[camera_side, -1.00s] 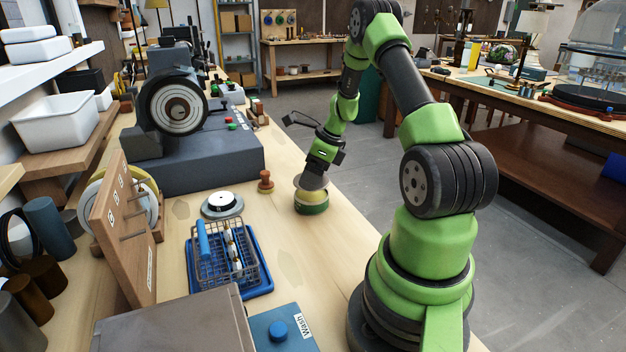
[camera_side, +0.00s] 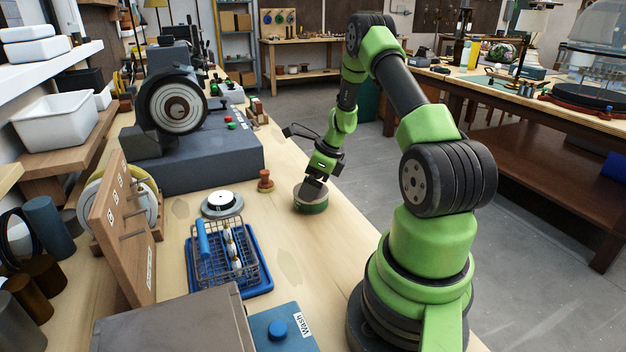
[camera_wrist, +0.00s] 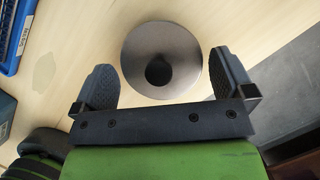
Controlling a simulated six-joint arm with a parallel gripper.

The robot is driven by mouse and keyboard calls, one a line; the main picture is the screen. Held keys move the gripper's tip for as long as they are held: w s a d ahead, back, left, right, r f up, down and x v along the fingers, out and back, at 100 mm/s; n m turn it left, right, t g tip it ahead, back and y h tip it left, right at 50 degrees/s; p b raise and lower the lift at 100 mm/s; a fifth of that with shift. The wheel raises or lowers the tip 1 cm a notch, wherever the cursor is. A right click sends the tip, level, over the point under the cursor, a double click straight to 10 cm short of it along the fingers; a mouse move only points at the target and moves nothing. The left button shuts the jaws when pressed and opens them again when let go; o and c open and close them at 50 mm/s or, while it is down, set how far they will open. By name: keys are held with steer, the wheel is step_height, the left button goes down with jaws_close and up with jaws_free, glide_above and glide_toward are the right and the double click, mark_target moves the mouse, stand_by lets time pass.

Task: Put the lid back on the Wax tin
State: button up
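The Wax tin (camera_side: 312,208) is a round green tin standing on the bench near its right edge. Its grey metal lid (camera_side: 301,192) lies over the tin's top and looks about level. In the wrist view the lid (camera_wrist: 188,60) is a round disc with a dark knob (camera_wrist: 158,71) at its middle, and it hides the tin beneath. My gripper (camera_side: 314,188) is right above the lid. In the wrist view its fingers (camera_wrist: 163,65) are spread wide on either side of the knob, with clear gaps, holding nothing.
A small brown wooden piece (camera_side: 265,181) and a white-topped round item (camera_side: 221,203) stand left of the tin. A wire basket (camera_side: 226,259) sits in a blue tray nearer the front. A grinding machine (camera_side: 180,105) is at the back left. Bare bench lies in front of the tin.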

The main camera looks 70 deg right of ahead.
steer(key=a+v, duration=0.1)
steer(key=v, duration=1.1)
steer(key=w+a+r+n, duration=0.3)
steer(key=a+r+n, duration=0.3)
steer(key=a+r, duration=0.1)
steer(key=a+r+n, duration=0.6)
steer(key=a+n, duration=0.2)
steer(key=a, duration=0.1)
steer(key=s+a+r+n+t, duration=0.1)
steer(key=s+a+n, duration=0.4)
steer(key=n, duration=0.3)
steer(key=s+a+r+n+t+y, duration=0.1)
steer(key=s+a+n, duration=0.3)
steer(key=a+n, duration=0.4)
steer(key=shift+s+a+r+t, duration=0.2)
steer(key=shift+s+r+t, duration=0.15)
steer(key=shift+r+t, duration=0.05)
